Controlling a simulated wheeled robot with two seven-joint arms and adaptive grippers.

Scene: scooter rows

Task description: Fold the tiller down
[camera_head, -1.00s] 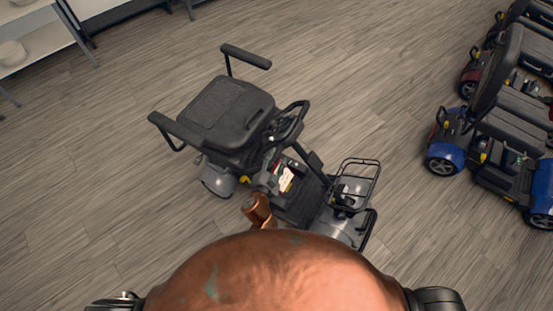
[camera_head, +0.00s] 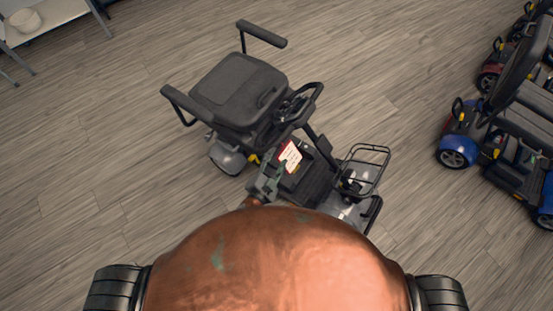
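A grey and black mobility scooter (camera_head: 318,180) stands in the middle of the head view. Its tiller (camera_head: 318,140) is a dark column that leans from the front of the deck back toward the seat (camera_head: 240,90). The looped handlebar (camera_head: 300,100) at its top is close beside the seat's front edge. My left gripper (camera_head: 268,180) is low beside the scooter's deck, on the near side, apart from the handlebar in the picture. Its fingers are small and partly hidden, so its opening is unclear. My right gripper is not in view.
A wire basket (camera_head: 365,168) sits at the scooter's front. More scooters, one of them blue (camera_head: 458,148), stand in a row at the right. A white shelf (camera_head: 45,18) is at the upper left. The wooden floor (camera_head: 90,150) is clear on the left.

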